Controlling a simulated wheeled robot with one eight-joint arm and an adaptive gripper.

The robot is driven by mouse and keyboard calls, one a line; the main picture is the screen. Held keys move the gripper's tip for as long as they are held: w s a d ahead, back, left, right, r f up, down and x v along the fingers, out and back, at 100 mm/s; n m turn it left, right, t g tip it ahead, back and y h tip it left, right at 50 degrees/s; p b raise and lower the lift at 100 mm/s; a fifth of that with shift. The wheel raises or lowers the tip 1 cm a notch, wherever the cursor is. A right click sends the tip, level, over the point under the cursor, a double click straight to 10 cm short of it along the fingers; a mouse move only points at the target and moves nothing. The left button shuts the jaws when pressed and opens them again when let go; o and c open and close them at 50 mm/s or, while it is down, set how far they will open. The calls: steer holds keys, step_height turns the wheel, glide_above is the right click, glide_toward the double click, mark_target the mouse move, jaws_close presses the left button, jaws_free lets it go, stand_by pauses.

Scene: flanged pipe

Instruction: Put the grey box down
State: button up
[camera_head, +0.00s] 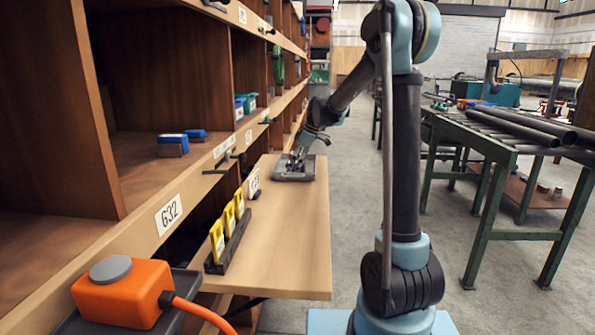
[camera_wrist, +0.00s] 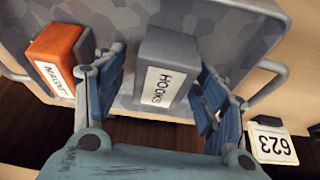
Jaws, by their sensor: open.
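The grey box (camera_wrist: 172,58), with a white label reading HOOKS, stands on a mottled grey tray (camera_wrist: 215,22) in the wrist view. My gripper (camera_wrist: 160,98) is open, with one blue finger to each side of the box's near end. Gaps show between the box and both fingers. In the head view my gripper (camera_head: 299,158) is low over the tray (camera_head: 295,177), which lies on the pulled-out wooden board. The box cannot be made out clearly there.
An orange labelled box (camera_wrist: 56,55) stands left of the grey box on the tray. A tag 623 (camera_wrist: 271,145) is at the right. Yellow cards stand in a dark rack (camera_head: 228,240) on the board (camera_head: 290,240). An orange button box (camera_head: 122,292) is nearest; shelving lines the left.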

steer(key=shift+c, duration=0.2)
steer(key=c, duration=1.4)
steer(key=shift+o, duration=0.2)
steer(key=shift+r, duration=0.15)
step_height(320, 180, up, 10)
steer(key=shift+f, duration=0.1)
